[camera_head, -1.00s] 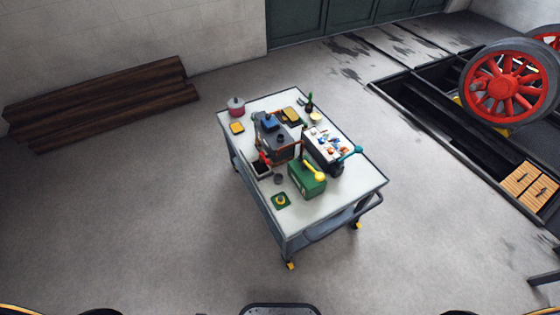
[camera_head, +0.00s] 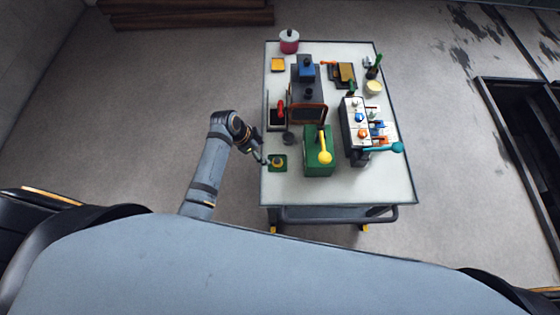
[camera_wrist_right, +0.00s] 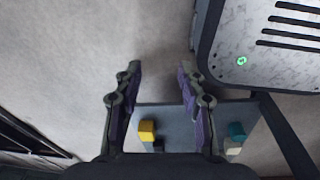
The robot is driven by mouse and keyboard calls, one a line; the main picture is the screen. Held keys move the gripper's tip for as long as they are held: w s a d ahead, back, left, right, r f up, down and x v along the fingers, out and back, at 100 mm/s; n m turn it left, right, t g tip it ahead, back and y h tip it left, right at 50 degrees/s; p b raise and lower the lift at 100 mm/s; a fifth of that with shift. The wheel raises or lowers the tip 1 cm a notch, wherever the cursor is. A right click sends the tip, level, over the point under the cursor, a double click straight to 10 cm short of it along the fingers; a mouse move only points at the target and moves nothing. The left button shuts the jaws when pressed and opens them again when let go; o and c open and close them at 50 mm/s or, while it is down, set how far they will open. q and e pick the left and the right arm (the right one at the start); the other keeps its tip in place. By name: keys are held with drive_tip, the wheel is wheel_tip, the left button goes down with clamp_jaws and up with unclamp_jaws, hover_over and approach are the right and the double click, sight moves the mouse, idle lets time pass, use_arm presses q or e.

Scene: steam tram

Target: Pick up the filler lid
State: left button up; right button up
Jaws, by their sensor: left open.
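The filler lid, as far as I can tell, is the small green square piece with a yellow knob (camera_head: 278,164) on the trolley top, near its left front edge. My left gripper (camera_head: 264,161) reaches in from the left, open, just at the lid's left side. It looks small and dark here, and I cannot tell whether it touches the lid. My right gripper (camera_wrist_right: 158,75) shows only in the right wrist view, its fingers spread apart with nothing between them, above the floor.
The white trolley top (camera_head: 335,190) is clear at the front. Right of the lid stands a green box with a yellow lever (camera_head: 318,165). A small grey cup (camera_head: 288,139) and a model engine (camera_head: 306,97) stand behind. A white-topped block (camera_head: 355,130) is farther right.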

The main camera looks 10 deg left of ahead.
sight(277, 162)
use_arm(q)
drive_tip(key=x, duration=0.3)
drive_tip(key=shift+d+f, duration=0.15)
drive_tip(key=shift+w+d+f, duration=0.2)
drive_tip(key=shift+d+f, duration=0.15)
drive_tip(key=shift+f, duration=0.25)
drive_tip(key=b+x, duration=0.1)
drive_tip(key=x, duration=0.4)
drive_tip(key=shift+s+d, duration=0.2)
drive_tip(key=shift+d, duration=0.05)
drive_tip(key=c, duration=1.1)
drive_tip(key=shift+s, duration=0.1)
use_arm(e)
drive_tip(key=shift+w+f, duration=0.15)
drive_tip(key=shift+f, duration=0.35)
use_arm(q)
drive_tip(key=shift+c, duration=0.4)
use_arm(e)
drive_tip(key=shift+d, duration=0.1)
use_arm(q)
drive_tip(key=shift+r, duration=0.15)
use_arm(e)
drive_tip(key=shift+d, duration=0.1)
